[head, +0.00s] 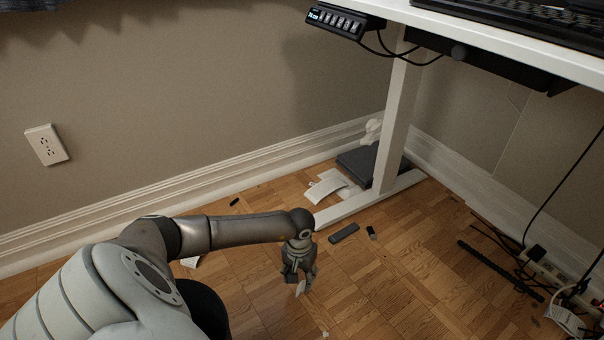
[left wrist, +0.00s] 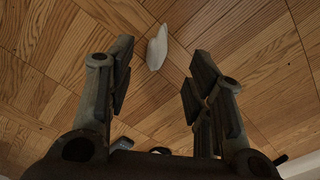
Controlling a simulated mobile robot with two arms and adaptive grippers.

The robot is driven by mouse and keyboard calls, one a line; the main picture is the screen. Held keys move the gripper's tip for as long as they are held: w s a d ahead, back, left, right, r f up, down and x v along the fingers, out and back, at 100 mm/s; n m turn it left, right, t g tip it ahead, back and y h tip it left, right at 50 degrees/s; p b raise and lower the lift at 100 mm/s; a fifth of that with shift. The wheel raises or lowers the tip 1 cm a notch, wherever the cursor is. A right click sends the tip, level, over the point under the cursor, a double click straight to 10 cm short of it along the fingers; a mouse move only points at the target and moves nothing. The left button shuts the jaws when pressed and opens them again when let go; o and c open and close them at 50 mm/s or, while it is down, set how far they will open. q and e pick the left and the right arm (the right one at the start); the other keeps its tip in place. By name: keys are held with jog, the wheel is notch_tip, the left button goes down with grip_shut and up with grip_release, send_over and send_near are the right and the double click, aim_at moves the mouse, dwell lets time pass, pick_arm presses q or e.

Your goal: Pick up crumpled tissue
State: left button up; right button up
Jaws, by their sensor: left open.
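My left gripper (head: 299,275) points down over the wood floor in the head view, with its fingers apart. In the left wrist view the gripper (left wrist: 160,68) is open, with nothing gripped between its fingers. A small white piece (left wrist: 157,47), which looks like tissue, lies on the floor just beyond the gap between the fingertips. It also shows in the head view (head: 301,287), partly hidden by the fingers. A crumpled white thing (head: 373,129) sits by the wall behind the desk leg. My right gripper is not in view.
A white desk leg and foot (head: 340,211) stand beyond my gripper. A dark remote-like bar (head: 344,233) and a small black item (head: 371,233) lie nearby. White papers (head: 332,185) and a dark flat box (head: 358,163) are near the wall. Cables and a power strip (head: 545,270) are at the right.

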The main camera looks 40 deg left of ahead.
aim_at(301, 287)
pick_arm(q)
jog(key=f+b, duration=0.4)
jog(key=f, duration=0.1)
jog(key=shift+w+d, duration=0.15)
jog(key=shift+w, duration=0.05)
jog(key=shift+c, duration=0.2)
jog(key=c, duration=0.7)
